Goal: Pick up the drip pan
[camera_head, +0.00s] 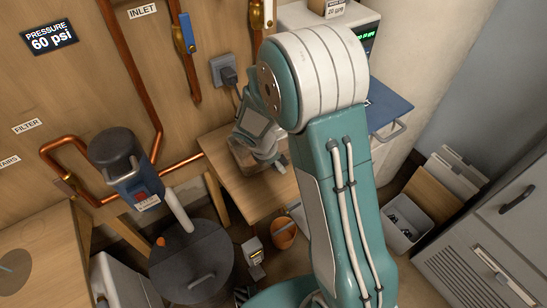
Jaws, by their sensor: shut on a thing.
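My gripper (268,158) is small and partly hidden behind my own arm, low over the wooden table. It is shut on a brownish, see-through, shallow thing (242,156), which looks like the drip pan. This thing shows at the left of the gripper, at the table's back edge. The fingers' contact with it is hidden. I cannot tell whether the pan rests on the table or is held just above it.
The wooden table (228,182) stands against the panel with copper pipes (135,75). A blue filter housing (137,185) and a dark round lid (190,262) are at left. An orange bucket (283,233) is below the table. A blue tray (388,106) and grey bin (405,222) are at right.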

